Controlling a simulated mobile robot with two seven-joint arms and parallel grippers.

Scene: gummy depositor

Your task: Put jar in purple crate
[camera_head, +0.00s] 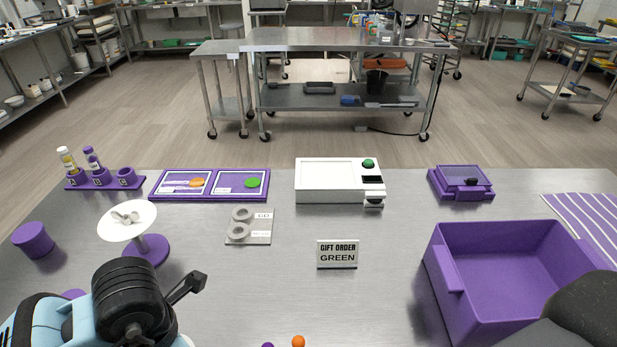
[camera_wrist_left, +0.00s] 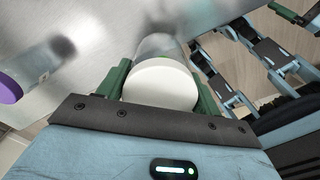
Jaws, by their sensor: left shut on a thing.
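The jar (camera_wrist_left: 160,84) shows in the left wrist view with a round white lid and a clear, see-through body. My left gripper (camera_wrist_left: 157,78) is shut on it, with green fingers on both sides. In the head view the jar is mostly or wholly hidden by my left arm at the lower left. The purple crate (camera_head: 505,262) stands open at the right of the steel table, and the part of its inside that I see is empty. My left arm is far to the left of the crate.
A white stand with purple base (camera_head: 146,246), a purple cylinder (camera_head: 33,240) and a grey ring plate (camera_head: 249,226) are near my left arm. A sign (camera_head: 337,254) reading "GIFT ORDER GREEN" stands mid-table. Orange (camera_head: 298,341) and purple (camera_head: 267,345) pieces lie at the near edge.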

